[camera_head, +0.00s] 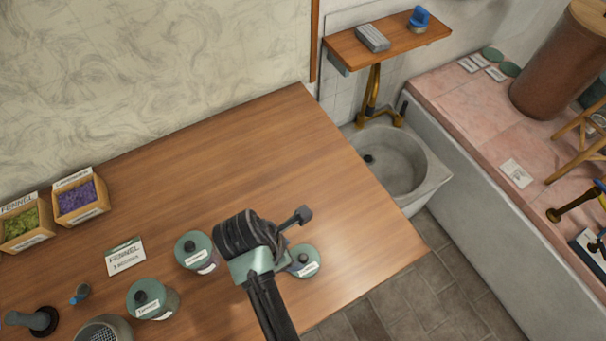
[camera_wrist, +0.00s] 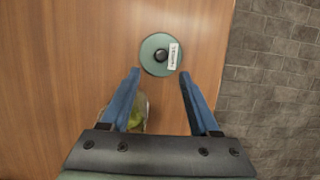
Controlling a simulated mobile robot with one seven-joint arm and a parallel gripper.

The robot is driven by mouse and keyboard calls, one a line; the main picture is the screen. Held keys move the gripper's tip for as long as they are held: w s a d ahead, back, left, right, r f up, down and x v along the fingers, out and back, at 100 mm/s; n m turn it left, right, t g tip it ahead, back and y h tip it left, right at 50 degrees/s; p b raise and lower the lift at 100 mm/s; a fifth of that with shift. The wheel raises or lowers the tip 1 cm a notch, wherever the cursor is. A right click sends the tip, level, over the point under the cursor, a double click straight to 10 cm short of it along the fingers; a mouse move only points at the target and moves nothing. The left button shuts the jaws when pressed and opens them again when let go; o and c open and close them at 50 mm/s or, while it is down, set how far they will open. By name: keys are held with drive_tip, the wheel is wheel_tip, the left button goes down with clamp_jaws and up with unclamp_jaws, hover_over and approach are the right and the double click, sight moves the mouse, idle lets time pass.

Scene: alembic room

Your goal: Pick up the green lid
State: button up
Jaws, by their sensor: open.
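A round green lid (camera_wrist: 160,55) with a black knob and a white label lies on the wooden table in the wrist view. In the head view the lid (camera_head: 306,266) is near the table's front right edge, its left side partly hidden by my arm. My gripper (camera_wrist: 159,76) is open, its blue fingers apart and empty. The lid shows just beyond the fingertips, roughly centred between them, not gripped. A container with yellow-green contents (camera_wrist: 138,112) shows beside the left finger, partly hidden by my gripper.
Two jars with green lids, one (camera_head: 193,246) left of my arm and one (camera_head: 147,296) farther left, stand on the table. A fennel card (camera_head: 126,257) and boxes of green (camera_head: 20,225) and purple (camera_head: 78,199) material are left. The table's back right is clear.

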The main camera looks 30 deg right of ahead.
sight(303, 258)
drive_tip(key=x, duration=0.2)
drive_tip(key=shift+d+f, duration=0.1)
drive_tip(key=shift+f, duration=0.3)
drive_tip(key=x, duration=0.3)
drive_tip(key=shift+s+d+f+p, duration=0.15)
drive_tip(key=shift+d+f+p, duration=0.15)
drive_tip(key=shift+p, duration=0.1)
drive_tip(key=shift+d+f, duration=0.2)
drive_tip(key=shift+f, duration=0.45)
drive_tip(key=shift+c, duration=0.2)
clamp_jaws()
